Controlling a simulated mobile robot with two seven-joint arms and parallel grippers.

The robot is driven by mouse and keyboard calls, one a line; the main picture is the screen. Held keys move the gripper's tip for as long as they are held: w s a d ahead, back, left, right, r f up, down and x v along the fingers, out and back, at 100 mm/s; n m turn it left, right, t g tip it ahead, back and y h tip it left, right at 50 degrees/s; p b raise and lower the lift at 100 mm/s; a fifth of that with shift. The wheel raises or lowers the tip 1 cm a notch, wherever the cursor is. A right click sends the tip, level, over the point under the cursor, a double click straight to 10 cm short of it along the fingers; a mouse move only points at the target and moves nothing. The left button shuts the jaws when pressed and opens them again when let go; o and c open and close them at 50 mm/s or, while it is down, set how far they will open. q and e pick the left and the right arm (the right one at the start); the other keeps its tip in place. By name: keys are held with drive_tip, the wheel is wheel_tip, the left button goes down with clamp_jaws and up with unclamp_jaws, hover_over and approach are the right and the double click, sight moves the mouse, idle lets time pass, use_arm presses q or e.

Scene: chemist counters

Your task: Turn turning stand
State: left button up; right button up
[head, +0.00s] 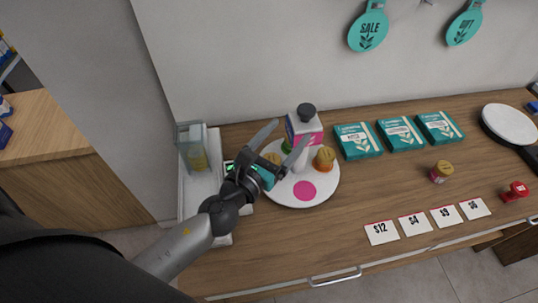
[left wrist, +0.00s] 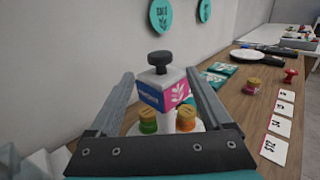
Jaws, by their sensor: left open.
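The turning stand is a round white disc (head: 325,192) with a pink dot, on the wooden counter. A white, blue and pink box-shaped post with a black knob (head: 306,111) rises from it. Small jars with gold lids stand on the disc, including an orange one (head: 324,159). In the left wrist view the knob (left wrist: 160,58) tops the post, with jars on either side below. My left gripper (head: 285,142) is open at the left of the post, its fingers pointing toward it. In the wrist view the post shows between the fingers, beyond them. My right gripper is not in view.
Counter in front of the boxes is mostly clear.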

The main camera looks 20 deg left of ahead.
use_arm(q)
drive_tip(key=s+a+b, duration=0.1)
drive_tip(key=s+b, duration=0.1)
drive_tip(key=s, duration=0.4)
drive_tip(key=shift+a, duration=0.1)
idle(0.5)
